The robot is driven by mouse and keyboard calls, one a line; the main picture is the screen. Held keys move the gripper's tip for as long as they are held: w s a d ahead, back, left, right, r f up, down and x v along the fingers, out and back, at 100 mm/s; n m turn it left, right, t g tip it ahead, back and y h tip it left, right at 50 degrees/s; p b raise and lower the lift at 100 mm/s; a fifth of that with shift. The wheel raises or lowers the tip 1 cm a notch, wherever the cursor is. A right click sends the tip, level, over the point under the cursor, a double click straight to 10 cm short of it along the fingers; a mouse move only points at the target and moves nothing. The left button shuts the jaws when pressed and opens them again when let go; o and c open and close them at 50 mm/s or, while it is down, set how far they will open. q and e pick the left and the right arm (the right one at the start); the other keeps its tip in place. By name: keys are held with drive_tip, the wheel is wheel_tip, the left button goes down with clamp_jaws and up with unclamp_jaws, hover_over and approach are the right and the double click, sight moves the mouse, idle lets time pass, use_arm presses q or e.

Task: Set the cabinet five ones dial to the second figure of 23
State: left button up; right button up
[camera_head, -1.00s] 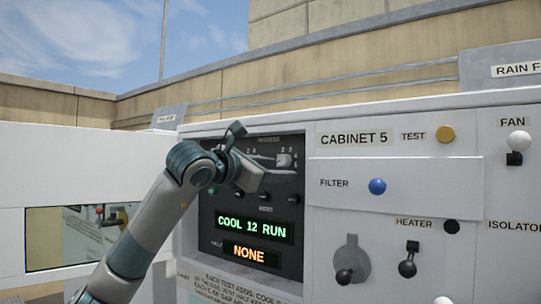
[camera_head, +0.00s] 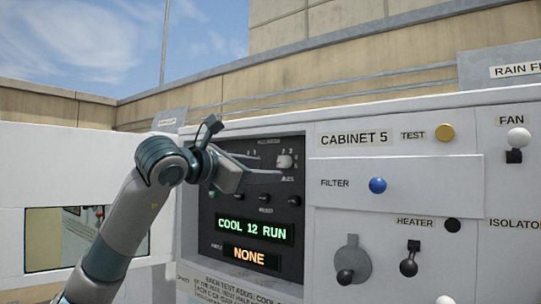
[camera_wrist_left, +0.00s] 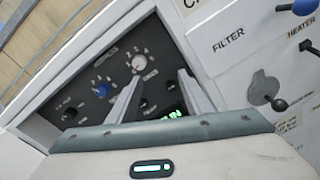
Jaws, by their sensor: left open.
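The dark control panel of cabinet 5 (camera_head: 207,232) carries a white dial (camera_head: 284,161) with figures around it. It also shows in the left wrist view (camera_wrist_left: 139,62), with a blue dial (camera_wrist_left: 101,91) to its left. The white dial seems to be the ones dial; its label and setting are too small to read surely. My left gripper (camera_head: 272,178) is open and empty in front of the panel, just below the white dial in the picture. In the left wrist view its fingers (camera_wrist_left: 160,80) stand apart below that dial. The blue dial is hidden behind the gripper in the head view.
Displays read COOL 12 RUN (camera_head: 254,230) and NONE (camera_head: 250,256). Small dark buttons (camera_head: 265,199) sit below the dials.

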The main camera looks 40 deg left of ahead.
use_arm(q)
drive_tip(key=s, duration=0.4)
drive_tip(key=shift+s+a+b, duration=0.1)
drive_tip(key=shift+s+b, duration=0.2)
drive_tip(key=shift+b, duration=0.05)
use_arm(e)
drive_tip(key=shift+w+a+f, duration=0.25)
drive_tip(key=shift+w+a, duration=0.15)
drive_tip(key=shift+w, duration=0.25)
use_arm(q)
drive_tip(key=s+a+b, duration=0.1)
drive_tip(key=s+b, duration=0.2)
drive_tip(key=s, duration=1.4)
drive_tip(key=shift+s+a+r, duration=0.15)
drive_tip(key=shift+s+r, duration=0.1)
drive_tip(key=shift+s, duration=0.05)
use_arm(e)
drive_tip(key=w+a+r+t+y, duration=0.1)
drive_tip(key=w+a+t, duration=0.2)
drive_tip(key=w, duration=0.8)
drive_tip(key=shift+a, duration=0.5)
